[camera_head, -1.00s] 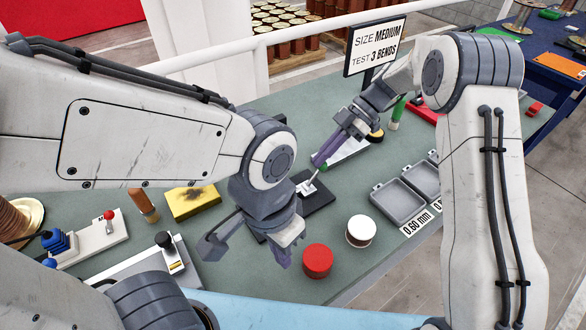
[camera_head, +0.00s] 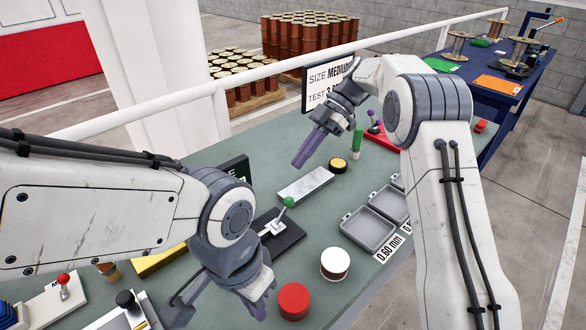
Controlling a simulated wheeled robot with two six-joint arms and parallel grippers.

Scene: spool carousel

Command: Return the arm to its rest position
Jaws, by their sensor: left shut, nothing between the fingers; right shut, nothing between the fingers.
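My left gripper (camera_head: 258,303) hangs low over the front left of the green-grey bench, left of the red round tin (camera_head: 293,301). The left forearm hides part of the bench's left side.
A black fixture with a green-knobbed lever (camera_head: 288,202), a whetstone-like grey slab (camera_head: 306,185) and a white-topped tin (camera_head: 335,263) stand mid-bench. Open grey boxes (camera_head: 367,229) lie at the right edge. A red-knobbed lever (camera_head: 64,280) is front left.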

